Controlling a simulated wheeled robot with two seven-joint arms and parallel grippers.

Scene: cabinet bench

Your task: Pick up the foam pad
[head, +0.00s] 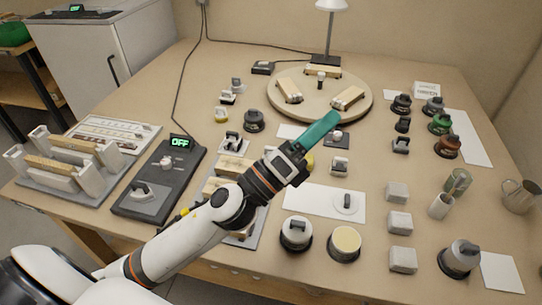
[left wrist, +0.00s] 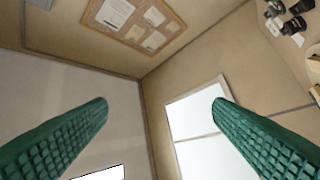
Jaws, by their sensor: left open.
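My left gripper (head: 326,124) reaches in from the lower left over the middle of the bench (head: 300,266). Its green fingers point up and to the right, toward the round turntable. In the left wrist view the two ribbed fingers (left wrist: 160,101) stand wide apart with nothing between them. I cannot say for sure which thing is the foam pad. A pale yellow round pad (head: 345,239) in a dark round holder at the front middle looks most like it. It is below the gripper in the picture and apart from it. My arm hides part of the bench middle.
A turntable (head: 320,110) with wooden-looking blocks stands at the back. A dark device reading OFF (head: 158,185) and a rack (head: 65,160) stand left. Dark-topped jars, pale blocks (head: 400,222) and a metal mug (head: 519,195) stand right. A pinboard (left wrist: 135,22) hangs on a wall.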

